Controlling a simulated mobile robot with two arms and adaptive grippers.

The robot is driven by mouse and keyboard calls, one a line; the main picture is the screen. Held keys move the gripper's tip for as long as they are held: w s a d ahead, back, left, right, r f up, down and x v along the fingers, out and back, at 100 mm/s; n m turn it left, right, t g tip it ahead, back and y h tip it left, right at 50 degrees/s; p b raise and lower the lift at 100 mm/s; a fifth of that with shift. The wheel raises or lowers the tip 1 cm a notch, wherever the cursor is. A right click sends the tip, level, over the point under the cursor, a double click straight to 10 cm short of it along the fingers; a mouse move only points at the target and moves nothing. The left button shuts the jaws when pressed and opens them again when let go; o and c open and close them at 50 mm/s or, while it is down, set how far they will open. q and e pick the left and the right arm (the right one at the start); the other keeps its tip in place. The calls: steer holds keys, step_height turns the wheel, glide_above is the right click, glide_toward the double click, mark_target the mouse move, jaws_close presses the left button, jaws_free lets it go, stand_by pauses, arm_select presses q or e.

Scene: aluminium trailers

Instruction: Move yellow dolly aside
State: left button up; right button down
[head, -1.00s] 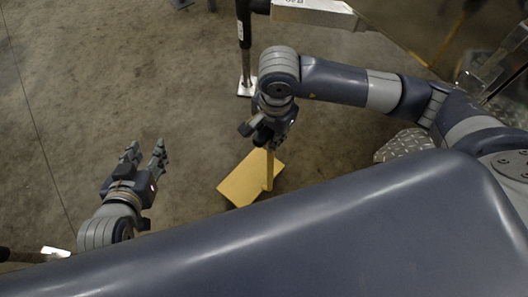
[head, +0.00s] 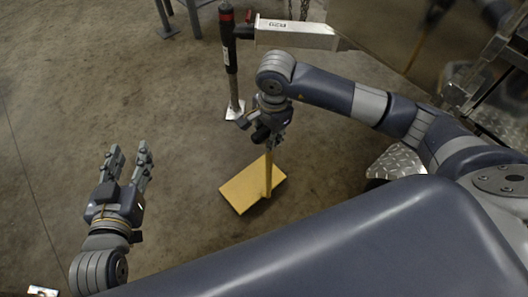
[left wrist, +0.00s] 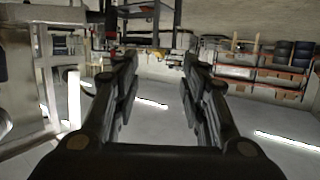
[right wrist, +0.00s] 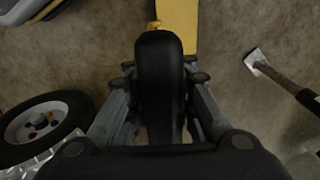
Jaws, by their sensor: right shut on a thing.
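The yellow dolly (head: 240,190) shows in the head view as a flat yellow plate on the floor with a thin upright yellow post. Its plate (right wrist: 177,30) also shows at the top of the right wrist view. My right gripper (head: 266,137) is shut on the top of the post, above the plate. In the right wrist view, a dark rounded grip (right wrist: 160,75) sits between its fingers. My left gripper (head: 130,160) is open and empty, with its fingers apart, left of the dolly. The post's top is hidden by my right gripper in the head view.
A trailer jack post (head: 230,60) with a white foot stands just behind the dolly, beside a silver trailer coupler (head: 295,35). A diamond-plate fender (head: 397,163) is at right. A wheel (right wrist: 45,125) shows in the right wrist view. Floor at left is clear.

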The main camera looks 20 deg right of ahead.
steer(key=w+d+f+b, duration=0.2)
steer(key=w+d+f, duration=0.1)
steer(key=w, duration=0.2)
steer(key=shift+f, duration=0.2)
steer(key=c, duration=1.7)
jaws_free()
steer(key=shift+s+d+f, duration=0.2)
steer(key=shift+s+f, duration=0.15)
steer(key=o, duration=0.3)
arm_select(q)
step_height(320, 180, up, 10)
steer(key=d+t+h, duration=0.1)
steer(key=t+h, duration=0.1)
steer(key=t, duration=0.4)
steer(key=shift+w+d+r, duration=0.25)
steer(key=shift+w+d, duration=0.05)
arm_select(e)
steer(key=shift+r, duration=0.15)
